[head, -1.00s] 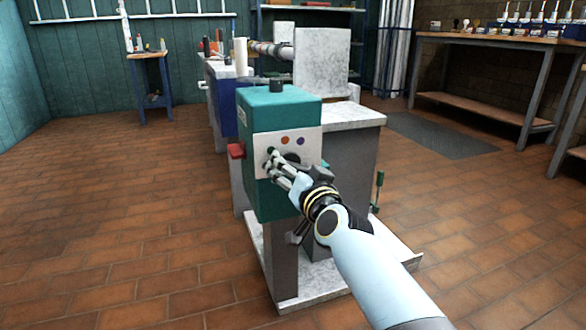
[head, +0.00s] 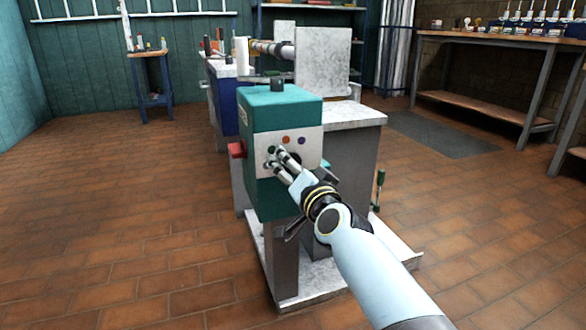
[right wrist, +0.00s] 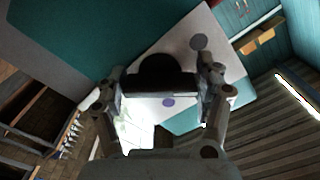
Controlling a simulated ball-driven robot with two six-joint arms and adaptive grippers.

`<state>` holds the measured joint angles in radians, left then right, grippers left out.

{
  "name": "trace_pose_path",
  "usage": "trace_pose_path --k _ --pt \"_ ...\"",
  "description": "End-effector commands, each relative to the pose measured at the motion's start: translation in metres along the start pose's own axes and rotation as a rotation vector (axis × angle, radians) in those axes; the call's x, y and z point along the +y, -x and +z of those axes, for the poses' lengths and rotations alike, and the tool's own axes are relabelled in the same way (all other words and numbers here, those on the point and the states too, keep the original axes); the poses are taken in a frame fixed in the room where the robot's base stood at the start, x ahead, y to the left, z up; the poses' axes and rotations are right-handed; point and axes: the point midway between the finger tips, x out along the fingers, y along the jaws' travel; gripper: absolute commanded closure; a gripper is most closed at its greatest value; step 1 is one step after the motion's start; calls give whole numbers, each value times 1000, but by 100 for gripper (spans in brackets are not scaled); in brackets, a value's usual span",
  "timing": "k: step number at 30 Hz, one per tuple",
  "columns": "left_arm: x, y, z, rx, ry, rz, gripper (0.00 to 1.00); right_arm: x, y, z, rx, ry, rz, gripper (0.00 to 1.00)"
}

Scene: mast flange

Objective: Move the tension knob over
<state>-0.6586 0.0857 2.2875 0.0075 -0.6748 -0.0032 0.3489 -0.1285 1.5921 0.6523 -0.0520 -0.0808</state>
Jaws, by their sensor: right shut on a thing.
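The tension knob (right wrist: 160,75) is a dark round knob with a bar across it, on the white front panel (right wrist: 142,103) of a teal machine head (head: 280,108). In the right wrist view it lies between the two fingers of my right gripper (right wrist: 161,88), which is shut on it. In the head view my right gripper (head: 280,157) is against the panel (head: 309,152), and its fingers cover most of the knob. Orange (head: 287,140), purple (head: 301,141) and dark green (head: 271,150) dots mark the panel. My left gripper is out of view.
A red block (head: 236,149) sticks out from the machine's left side, and a dark knob (head: 277,85) stands on top. A pale base plate (head: 320,291) lies below. A workbench (head: 490,50) stands at the right. The floor at the left is clear.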

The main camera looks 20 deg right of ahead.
Motion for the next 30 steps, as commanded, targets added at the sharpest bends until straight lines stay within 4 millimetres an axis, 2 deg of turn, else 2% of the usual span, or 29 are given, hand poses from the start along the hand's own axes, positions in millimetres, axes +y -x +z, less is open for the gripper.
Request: trace_pose_path --k 1,2,6,17,20,27,30 --pt "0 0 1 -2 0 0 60 1 1 2 -3 0 2 63" --pt "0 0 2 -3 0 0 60 1 1 2 -3 0 2 27" --pt "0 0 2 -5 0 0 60 1 1 1 -3 1 2 9" --pt "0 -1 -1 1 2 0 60 1 5 1 -2 1 2 8" --pt "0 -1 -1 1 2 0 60 1 18 2 -3 -1 3 8" --pt "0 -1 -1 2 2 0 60 2 72 2 -4 -3 4 8" --pt "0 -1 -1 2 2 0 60 1 90 2 -3 -3 3 8"
